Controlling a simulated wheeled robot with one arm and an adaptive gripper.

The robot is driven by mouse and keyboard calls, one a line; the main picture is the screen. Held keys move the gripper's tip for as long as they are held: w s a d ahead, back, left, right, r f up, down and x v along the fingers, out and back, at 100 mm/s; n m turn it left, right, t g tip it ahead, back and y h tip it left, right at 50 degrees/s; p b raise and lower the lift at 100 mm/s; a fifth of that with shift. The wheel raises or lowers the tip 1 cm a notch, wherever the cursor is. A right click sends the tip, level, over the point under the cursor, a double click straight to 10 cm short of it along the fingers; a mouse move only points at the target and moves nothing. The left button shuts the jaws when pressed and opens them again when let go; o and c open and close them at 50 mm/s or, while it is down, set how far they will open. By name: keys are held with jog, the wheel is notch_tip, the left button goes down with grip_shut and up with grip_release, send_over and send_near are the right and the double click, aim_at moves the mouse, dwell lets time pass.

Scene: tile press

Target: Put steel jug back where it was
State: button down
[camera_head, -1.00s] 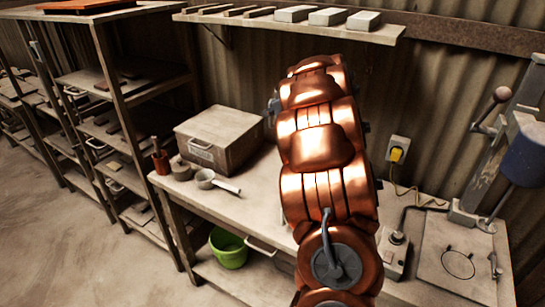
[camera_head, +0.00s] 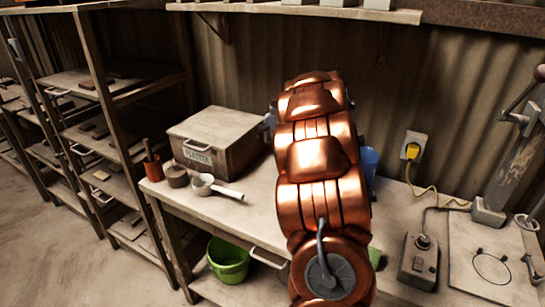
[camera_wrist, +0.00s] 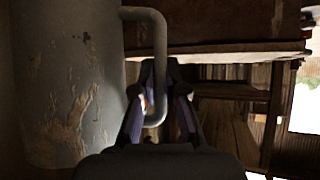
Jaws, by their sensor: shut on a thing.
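In the wrist view, a large grey cylinder with worn, flaking patches, which I take for the steel jug (camera_wrist: 70,85), fills the left side. Its bent handle (camera_wrist: 160,35) reaches out to the right and down. My gripper (camera_wrist: 160,88) is shut on this handle, one finger on each side. In the head view, my copper arm stands over the workbench (camera_head: 245,208) and hides both gripper and jug.
On the bench's left are a plaster box (camera_head: 213,140), a ladle-like white cup (camera_head: 203,185), a small round pot (camera_head: 177,177) and a brush holder (camera_head: 153,168). A blue object (camera_head: 370,158) shows partly behind my arm. At right are a control box (camera_head: 420,262) and press plate (camera_head: 490,255).

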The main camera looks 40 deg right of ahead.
jog(key=shift+f+b, duration=0.85)
jog(key=shift+f, duration=3.15)
jog(key=c, duration=1.2)
grip_release()
jog(key=shift+f, duration=0.15)
jog(key=shift+s+r, duration=0.2)
jog(key=shift+r, duration=0.05)
jog(key=v, duration=1.1)
jog(key=shift+s+a+r+p, duration=0.15)
jog(key=shift+s+p, duration=0.05)
jog(key=shift+p, duration=0.1)
